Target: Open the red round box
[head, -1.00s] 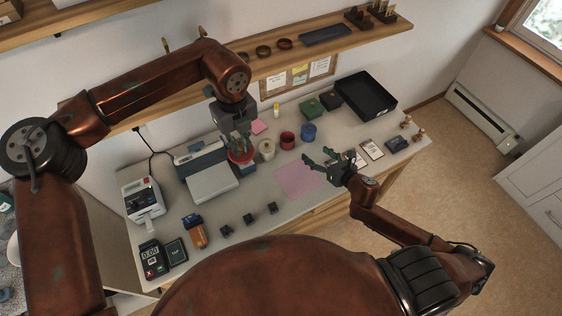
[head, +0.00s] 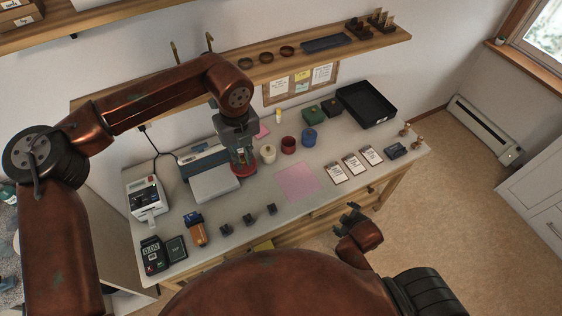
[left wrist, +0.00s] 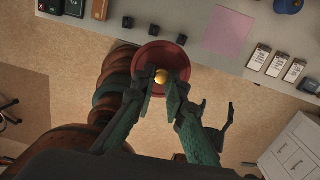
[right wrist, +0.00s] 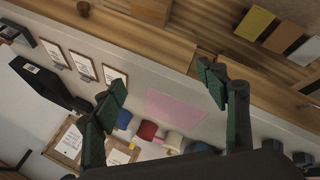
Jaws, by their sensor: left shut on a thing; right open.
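My left gripper (head: 243,158) is shut on the gold knob (left wrist: 161,76) of a red round lid (left wrist: 150,58). In the head view the red lid (head: 244,171) hangs beside the grey scale. The red round box (head: 288,145) stands on the table between a cream and a blue round container, apart from the lid. Its top looks dark, but is too small to see into. The red box also shows in the right wrist view (right wrist: 147,131). My right gripper (head: 350,213) is open and empty, in front of the table edge; its spread fingers (right wrist: 165,100) show in its wrist view.
The cream container (head: 268,153) and blue container (head: 308,137) flank the red box. A pink sheet (head: 298,181) leaves a flat clear area in front. The scale (head: 215,184) is left of the lid, and a black tray (head: 367,104) is at the back right.

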